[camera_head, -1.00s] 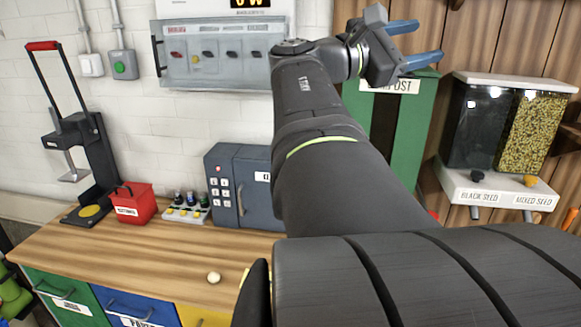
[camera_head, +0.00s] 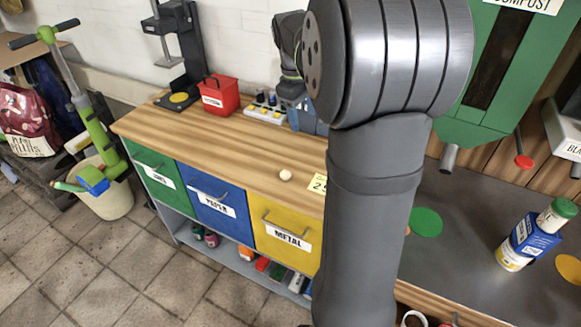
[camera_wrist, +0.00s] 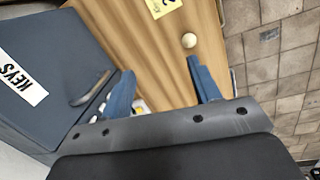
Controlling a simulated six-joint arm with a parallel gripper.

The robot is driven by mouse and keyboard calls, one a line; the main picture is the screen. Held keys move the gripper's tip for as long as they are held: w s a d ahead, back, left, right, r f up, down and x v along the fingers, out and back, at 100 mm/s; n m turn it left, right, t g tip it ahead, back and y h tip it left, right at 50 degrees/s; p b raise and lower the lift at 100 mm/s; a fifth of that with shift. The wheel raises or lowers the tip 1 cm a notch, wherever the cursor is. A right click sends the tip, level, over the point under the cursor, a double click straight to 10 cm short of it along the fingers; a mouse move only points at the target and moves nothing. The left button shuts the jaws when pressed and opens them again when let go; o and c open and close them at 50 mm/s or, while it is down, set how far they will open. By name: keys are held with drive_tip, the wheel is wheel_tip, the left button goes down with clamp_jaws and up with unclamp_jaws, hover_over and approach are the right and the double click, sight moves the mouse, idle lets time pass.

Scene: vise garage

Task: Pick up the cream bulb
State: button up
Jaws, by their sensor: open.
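The cream bulb (camera_head: 285,175) is a small round ball on the wooden workbench (camera_head: 233,140), near its front edge above the blue and yellow drawers. In the wrist view the bulb (camera_wrist: 189,40) lies on the wood, ahead of and apart from the right-hand fingertip. My gripper (camera_wrist: 160,80) has two blue fingers spread wide with nothing between them. In the head view my arm hides the gripper's fingers.
A blue-grey key box (camera_wrist: 45,75) stands close to my left finger. A yellow number card (camera_head: 319,184) lies near the bulb. A red box (camera_head: 219,95) and small bottles stand farther back. The bench's front edge drops to a tiled floor (camera_head: 150,270).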

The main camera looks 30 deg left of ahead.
drive_tip(key=s+a+f+g+y, duration=0.1)
drive_tip(key=s+a+f, duration=0.1)
drive_tip(key=a+f, duration=0.15)
hover_over(285, 170)
wheel_tip(285, 170, down, 10)
drive_tip(key=shift+w+a+r, duration=0.1)
drive_tip(key=shift+f, duration=3)
drive_tip(key=shift+c, duration=0.3)
drive_tip(key=c, duration=1)
